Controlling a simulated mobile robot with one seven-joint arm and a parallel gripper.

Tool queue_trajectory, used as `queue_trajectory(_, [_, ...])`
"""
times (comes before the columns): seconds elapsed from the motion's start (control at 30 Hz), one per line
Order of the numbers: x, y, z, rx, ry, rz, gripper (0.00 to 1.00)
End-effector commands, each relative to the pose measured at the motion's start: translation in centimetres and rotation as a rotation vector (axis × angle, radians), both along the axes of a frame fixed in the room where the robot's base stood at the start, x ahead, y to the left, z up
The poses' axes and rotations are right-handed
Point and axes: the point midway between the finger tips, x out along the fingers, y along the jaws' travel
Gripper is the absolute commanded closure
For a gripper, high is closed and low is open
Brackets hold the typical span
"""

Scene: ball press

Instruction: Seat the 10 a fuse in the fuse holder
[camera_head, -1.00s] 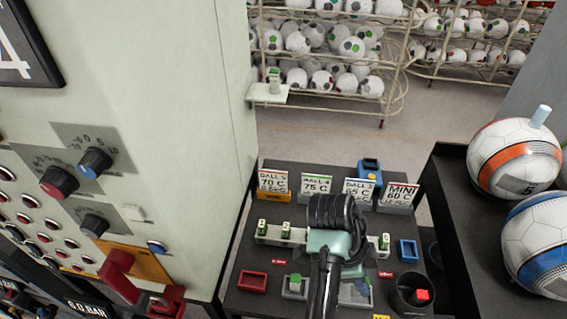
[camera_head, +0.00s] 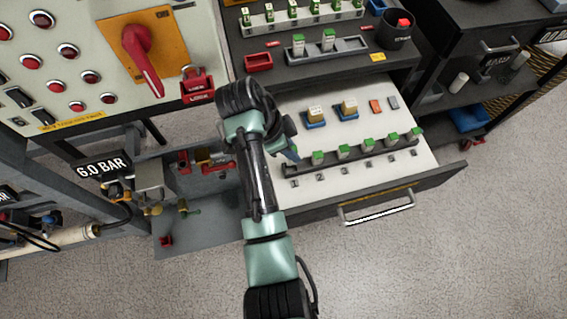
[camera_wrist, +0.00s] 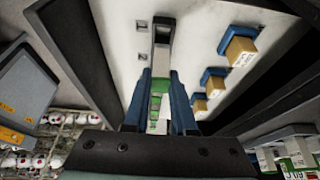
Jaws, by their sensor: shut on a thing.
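My gripper (camera_head: 290,148) reaches down to the left end of a long dark rail (camera_head: 362,158) in an open drawer. Its blue fingers also show in the wrist view (camera_wrist: 161,100), closed in on a green-and-white piece (camera_wrist: 158,98). I cannot read its rating or tell whether it sits in the rail. Several green-topped fuses (camera_head: 343,151) stand upright along the rail to the right. Tan blocks on blue bases (camera_head: 316,115) stand behind the rail; the wrist view shows three (camera_wrist: 240,46). I cannot tell which part is the fuse holder.
A bench top (camera_head: 275,60) with green-topped parts stands behind. A control panel with a red rotary handle (camera_head: 140,55) is at left.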

Motion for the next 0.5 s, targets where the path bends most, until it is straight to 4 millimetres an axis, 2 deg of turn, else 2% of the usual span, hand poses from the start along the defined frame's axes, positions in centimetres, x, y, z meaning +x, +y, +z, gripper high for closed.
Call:
queue_trajectory(0.03, [-0.1,0.0,-0.9,-0.001,0.003,0.001,1.0])
queue_trajectory(0.23, [-0.1,0.0,-2.9,0.0,0.001,0.001,1.0])
queue_trajectory(0.4, [-0.1,0.0,-5.3,-0.002,0.002,0.0,1.0])
queue_trajectory(0.5, [0.0,0.0,-5.9,0.0,0.0,0.0,1.0])
